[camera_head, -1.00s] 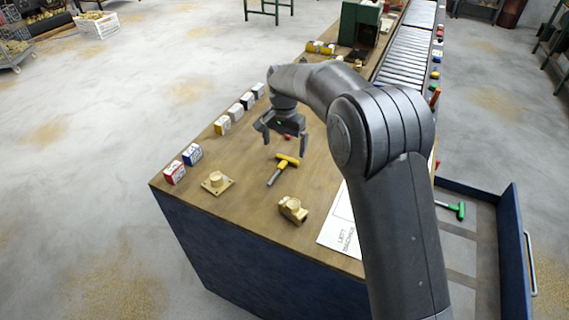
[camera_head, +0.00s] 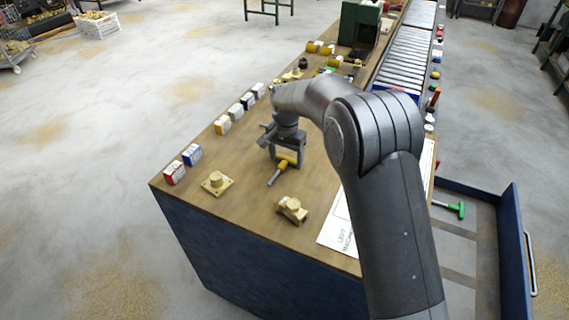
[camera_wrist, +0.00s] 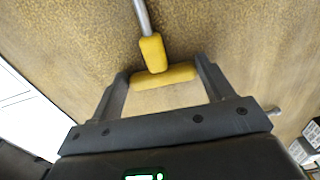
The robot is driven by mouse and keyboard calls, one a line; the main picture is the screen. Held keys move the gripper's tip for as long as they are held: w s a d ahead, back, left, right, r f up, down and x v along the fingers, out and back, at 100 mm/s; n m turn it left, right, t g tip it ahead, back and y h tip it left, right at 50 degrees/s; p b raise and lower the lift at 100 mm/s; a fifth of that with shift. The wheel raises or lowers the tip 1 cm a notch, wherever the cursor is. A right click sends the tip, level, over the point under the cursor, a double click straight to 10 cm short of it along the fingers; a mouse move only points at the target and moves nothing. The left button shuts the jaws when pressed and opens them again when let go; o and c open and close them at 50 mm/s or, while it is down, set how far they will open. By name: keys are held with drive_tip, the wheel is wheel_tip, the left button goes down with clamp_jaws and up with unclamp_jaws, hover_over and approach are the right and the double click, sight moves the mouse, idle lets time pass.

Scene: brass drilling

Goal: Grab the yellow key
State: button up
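The yellow key (camera_head: 283,166) is a T-handled tool with a yellow grip and a metal shaft, lying on the wooden bench top. My gripper (camera_head: 286,163) is right over its crossbar, fingers pointing down. In the wrist view the key's yellow handle (camera_wrist: 164,76) lies between the fingertips of my gripper (camera_wrist: 160,72), one finger near each end of the crossbar. The fingers are apart and look open, with the shaft pointing away from the gripper. Whether a fingertip touches the handle cannot be told.
A brass flanged part (camera_head: 217,183) and a brass block fitting (camera_head: 292,209) lie nearby on the bench (camera_head: 243,203). Several small boxes line the left edge, including a blue one (camera_head: 192,155). A green-handled key (camera_head: 457,209) lies in the open drawer at right.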

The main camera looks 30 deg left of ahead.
drive_tip(key=c, duration=0.5)
drive_tip(key=shift+r, duration=0.1)
